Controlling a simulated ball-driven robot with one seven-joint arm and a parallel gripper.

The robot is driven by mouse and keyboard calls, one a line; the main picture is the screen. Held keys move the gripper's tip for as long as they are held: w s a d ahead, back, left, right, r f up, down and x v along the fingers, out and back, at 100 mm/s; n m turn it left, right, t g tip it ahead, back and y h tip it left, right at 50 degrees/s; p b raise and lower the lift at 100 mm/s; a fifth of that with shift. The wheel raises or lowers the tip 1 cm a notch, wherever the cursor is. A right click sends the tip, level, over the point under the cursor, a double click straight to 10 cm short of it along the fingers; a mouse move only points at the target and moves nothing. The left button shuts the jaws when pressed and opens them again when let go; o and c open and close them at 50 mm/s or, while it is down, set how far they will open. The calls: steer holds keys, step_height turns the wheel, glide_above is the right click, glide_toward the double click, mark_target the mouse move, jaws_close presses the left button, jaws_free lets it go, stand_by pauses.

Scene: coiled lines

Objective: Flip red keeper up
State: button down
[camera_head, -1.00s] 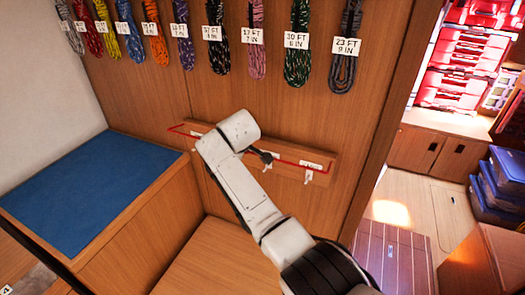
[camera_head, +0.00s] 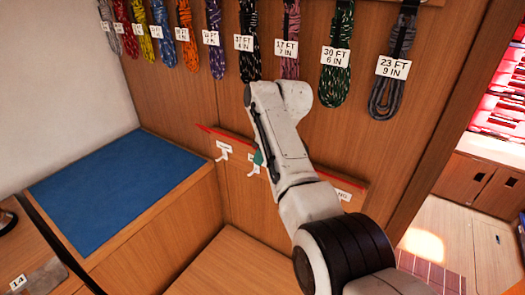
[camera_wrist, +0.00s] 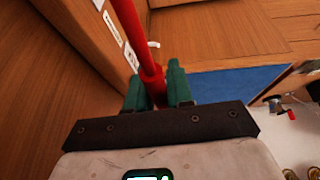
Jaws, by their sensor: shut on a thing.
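The red keeper is a long red bar (camera_wrist: 131,35) that runs up between my gripper's two green fingers (camera_wrist: 158,92) in the wrist view. The fingers are shut on it. In the head view the keeper (camera_head: 222,132) shows as a red line along the upper edge of the wooden hook board (camera_head: 208,141). My arm hides its middle, and only a green bit of my gripper (camera_head: 258,158) shows beside the arm. White hooks (camera_head: 223,155) with labels sit on the board below the red line.
Coiled lines with length tags (camera_head: 335,75) hang on the wooden wall above my arm. A blue-topped bench (camera_head: 110,185) stands at the left. A wooden panel edge (camera_head: 440,110) stands at the right, with open floor beyond it.

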steer(key=shift+d+f, duration=0.1)
steer(key=c, duration=1.1)
jaws_free()
steer(key=shift+w, duration=0.1)
steer(key=shift+d+r+b, duration=0.15)
steer(key=shift+r+b, duration=0.2)
steer(key=s+d+b, duration=0.2)
steer(key=s+d, duration=0.6)
steer(key=d, duration=0.1)
steer(key=shift+s+r, duration=0.15)
